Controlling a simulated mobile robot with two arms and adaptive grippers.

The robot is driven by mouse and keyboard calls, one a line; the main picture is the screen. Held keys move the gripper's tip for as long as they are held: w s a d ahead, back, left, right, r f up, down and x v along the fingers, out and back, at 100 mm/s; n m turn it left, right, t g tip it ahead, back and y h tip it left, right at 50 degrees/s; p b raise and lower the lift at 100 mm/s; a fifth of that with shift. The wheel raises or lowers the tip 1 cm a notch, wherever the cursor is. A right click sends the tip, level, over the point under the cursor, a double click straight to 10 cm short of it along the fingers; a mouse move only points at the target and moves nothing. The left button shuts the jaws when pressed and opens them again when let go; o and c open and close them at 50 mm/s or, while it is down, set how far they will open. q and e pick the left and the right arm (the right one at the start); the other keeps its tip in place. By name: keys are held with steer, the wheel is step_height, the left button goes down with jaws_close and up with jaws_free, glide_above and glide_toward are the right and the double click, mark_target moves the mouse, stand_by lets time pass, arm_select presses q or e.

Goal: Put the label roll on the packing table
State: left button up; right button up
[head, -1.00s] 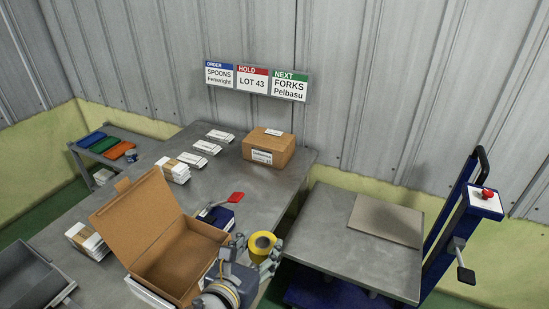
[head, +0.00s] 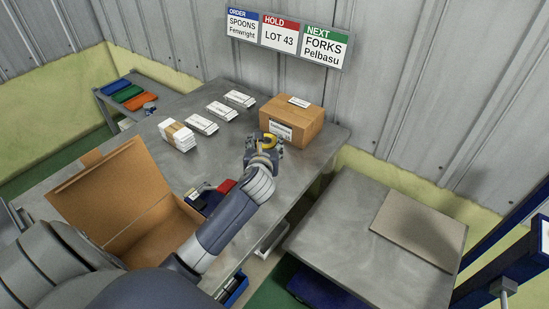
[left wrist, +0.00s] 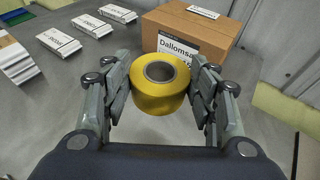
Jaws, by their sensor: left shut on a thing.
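The yellow label roll (left wrist: 160,100) is held between the two fingers of my left gripper (left wrist: 162,92) in the left wrist view. In the head view the roll (head: 269,141) shows small in my left gripper (head: 264,150). It is over the packing table (head: 300,165), in front of the closed carton. I cannot tell whether the roll touches the tabletop. My right gripper is not in view.
The closed carton (head: 291,120) stands just behind the roll. Several white packs (head: 201,124) lie to the left. An open cardboard box (head: 125,200) and a red-handled item (head: 225,186) are at the front. A lift table (head: 350,225) stands at right.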

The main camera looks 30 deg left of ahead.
arm_select(q)
step_height(320, 180, down, 5)
steer(key=shift+w+f+b, duration=0.1)
steer(key=shift+b, duration=0.2)
steer(key=shift+f, duration=0.3)
steer(key=shift+f+b, duration=0.4)
steer(key=shift+f, duration=1.5)
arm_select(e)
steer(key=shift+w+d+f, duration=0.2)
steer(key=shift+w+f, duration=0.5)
arm_select(q)
steer(key=shift+f, duration=0.1)
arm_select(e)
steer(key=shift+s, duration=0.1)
arm_select(q)
steer(key=o, duration=1.1)
steer(key=shift+c, duration=0.2)
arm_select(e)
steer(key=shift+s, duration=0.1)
